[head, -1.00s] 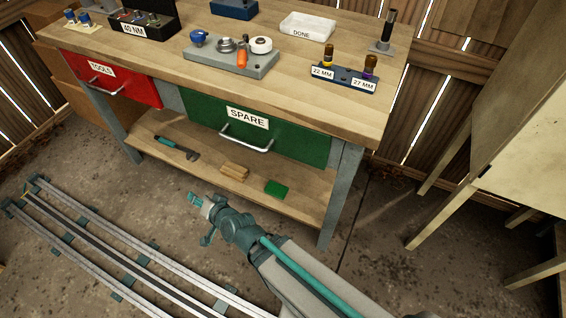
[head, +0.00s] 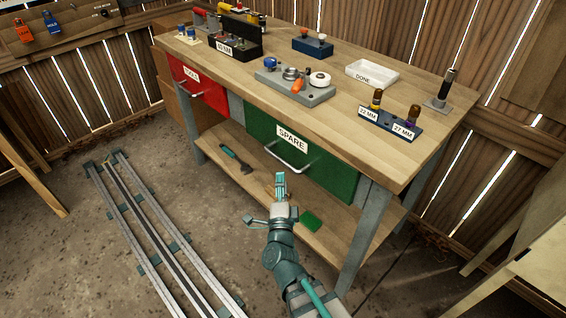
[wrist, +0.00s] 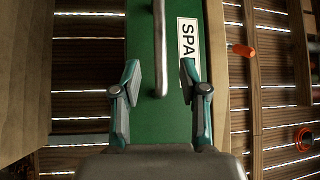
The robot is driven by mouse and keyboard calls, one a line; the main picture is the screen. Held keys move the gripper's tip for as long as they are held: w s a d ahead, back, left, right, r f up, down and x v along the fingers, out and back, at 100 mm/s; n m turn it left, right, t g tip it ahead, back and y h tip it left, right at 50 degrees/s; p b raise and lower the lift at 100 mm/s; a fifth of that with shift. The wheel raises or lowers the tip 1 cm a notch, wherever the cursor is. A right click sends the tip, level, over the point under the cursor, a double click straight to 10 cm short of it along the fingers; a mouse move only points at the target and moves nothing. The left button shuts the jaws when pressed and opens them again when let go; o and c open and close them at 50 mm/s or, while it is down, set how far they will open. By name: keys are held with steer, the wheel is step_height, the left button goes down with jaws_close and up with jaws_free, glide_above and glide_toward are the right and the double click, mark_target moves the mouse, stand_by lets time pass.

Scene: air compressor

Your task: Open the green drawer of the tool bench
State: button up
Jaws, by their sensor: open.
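The green drawer (head: 333,178) of the tool bench carries a "SPARE" label (head: 292,138) and looks closed. Its silver bar handle (head: 287,160) runs below the label. My gripper (head: 281,180) is just in front of and a little below the handle in the head view. In the wrist view, my open gripper (wrist: 161,88) faces the green drawer front (wrist: 144,60). The handle (wrist: 160,50) lies between the two fingers there, with its end near the fingertip level. I cannot tell whether the fingers touch it.
The red "TOOLS" drawer (head: 196,88) is to the left. The lower shelf (head: 213,141) holds a wrench (head: 236,160) and a green block (head: 311,220). The wooden benchtop (head: 420,92) holds trays and tools. A floor rail (head: 140,225) lies at left.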

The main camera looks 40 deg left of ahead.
mark_target(282, 160)
steer(key=x, duration=0.8)
steer(key=shift+w, duration=0.2)
jaws_close()
